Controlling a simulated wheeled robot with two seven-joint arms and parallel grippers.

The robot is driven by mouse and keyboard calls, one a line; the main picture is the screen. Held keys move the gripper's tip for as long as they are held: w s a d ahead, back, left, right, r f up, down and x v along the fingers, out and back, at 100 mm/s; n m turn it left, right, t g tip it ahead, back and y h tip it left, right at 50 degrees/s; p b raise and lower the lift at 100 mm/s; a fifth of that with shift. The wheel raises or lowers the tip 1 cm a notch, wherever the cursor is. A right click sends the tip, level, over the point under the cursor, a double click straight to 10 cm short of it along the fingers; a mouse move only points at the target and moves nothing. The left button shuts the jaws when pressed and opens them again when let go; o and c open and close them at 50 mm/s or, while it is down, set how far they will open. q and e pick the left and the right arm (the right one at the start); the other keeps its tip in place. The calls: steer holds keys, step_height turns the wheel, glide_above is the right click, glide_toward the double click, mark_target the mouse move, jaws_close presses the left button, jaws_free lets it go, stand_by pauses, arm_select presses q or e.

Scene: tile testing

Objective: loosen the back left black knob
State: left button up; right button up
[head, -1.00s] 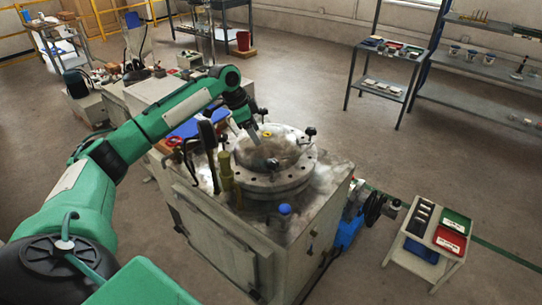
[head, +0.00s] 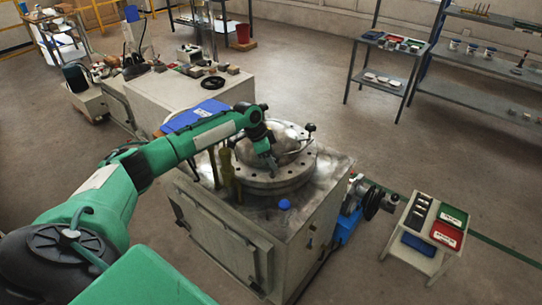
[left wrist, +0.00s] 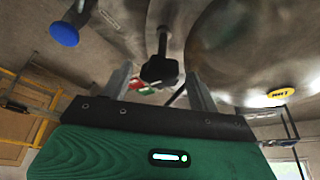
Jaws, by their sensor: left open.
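The machine's round metal lid (head: 297,150) sits on a flanged drum on top of a grey cabinet. A black knob (head: 310,127) stands at the lid's back right edge. My left gripper (head: 270,164) points down over the left front part of the lid, and its arm hides what lies behind it. In the left wrist view, my left gripper (left wrist: 158,82) is open. A black knob (left wrist: 159,70) on a metal stem lies between its two fingers, with gaps on both sides. I cannot tell which lid knob this is.
A blue knob (head: 284,204) stands on the cabinet's front top; it also shows in the left wrist view (left wrist: 64,33). Upright tool handles (head: 226,166) stand left of the drum. A small cart with trays (head: 428,227) is at the right.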

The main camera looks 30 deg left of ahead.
arm_select(q)
steer(key=c, duration=1)
steer(key=shift+r+n+p, duration=0.2)
steer(key=shift+n+p, duration=0.3)
steer(key=shift+p, duration=0.35)
steer(key=n+y+p, duration=0.1)
steer(key=n+p, duration=0.1)
steer(key=p, duration=0.1)
steer(key=n+t+y+p, duration=0.1)
steer(key=n+p, duration=0.2)
steer(key=p, duration=0.1)
steer(key=shift+s+d, duration=0.1)
steer(key=shift+d, duration=0.05)
steer(key=shift+f+n+t+y+p, duration=0.1)
steer(key=shift+n+t+y+p, duration=0.3)
steer(key=shift+n+p, duration=0.95)
steer(key=shift+n, duration=0.25)
steer(key=o, duration=1)
steer(key=shift+f, duration=0.1)
